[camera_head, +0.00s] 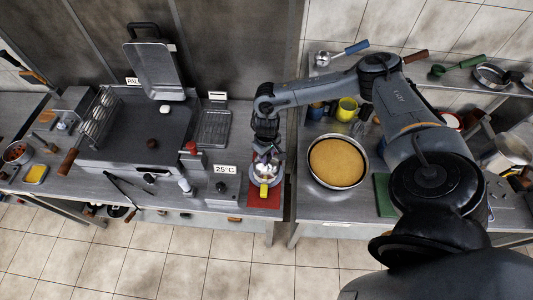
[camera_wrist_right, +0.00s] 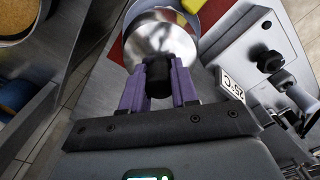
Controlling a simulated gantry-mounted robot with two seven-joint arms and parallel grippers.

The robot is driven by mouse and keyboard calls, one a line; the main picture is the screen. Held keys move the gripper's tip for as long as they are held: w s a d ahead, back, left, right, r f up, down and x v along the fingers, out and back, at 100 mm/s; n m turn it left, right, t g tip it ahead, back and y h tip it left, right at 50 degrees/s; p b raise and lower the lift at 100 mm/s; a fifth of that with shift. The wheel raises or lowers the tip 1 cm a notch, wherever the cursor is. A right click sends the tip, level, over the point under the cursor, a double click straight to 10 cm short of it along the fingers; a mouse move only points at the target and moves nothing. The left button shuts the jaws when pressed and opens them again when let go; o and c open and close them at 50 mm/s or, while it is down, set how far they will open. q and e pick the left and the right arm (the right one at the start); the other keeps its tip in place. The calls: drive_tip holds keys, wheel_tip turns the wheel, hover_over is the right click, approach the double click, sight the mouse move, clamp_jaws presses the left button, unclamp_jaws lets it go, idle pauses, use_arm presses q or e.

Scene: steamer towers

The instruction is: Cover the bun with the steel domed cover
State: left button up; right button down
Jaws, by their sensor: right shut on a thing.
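The steel domed cover (camera_wrist_right: 160,38) is shiny and round, and its black knob (camera_wrist_right: 158,80) is between the purple fingers of my right gripper (camera_wrist_right: 158,92), which is shut on it. In the head view the right gripper (camera_head: 266,158) points down at the front edge of the counter, over the red mat (camera_head: 262,201). A pale metal dish (camera_wrist_right: 212,14) shows beyond the cover, with a yellow piece at its edge (camera_head: 264,190). I cannot tell whether the cover rests on the dish or hangs above it. No bun is clearly visible under the cover. My left gripper is not in view.
A dark griddle (camera_head: 130,136) with a small white round item (camera_head: 152,143) and a dark one (camera_head: 165,108) is left. A 25°C display box (camera_head: 225,180) stands close beside the mat. A wide pan of yellow-brown food (camera_head: 337,162) is on the right counter, across a gap.

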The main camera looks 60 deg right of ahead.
drive_tip(key=shift+f, duration=0.15)
idle(0.3)
drive_tip(key=c, duration=0.8)
unclamp_jaws()
drive_tip(key=shift+c, duration=0.9)
drive_tip(key=shift+c, duration=0.8)
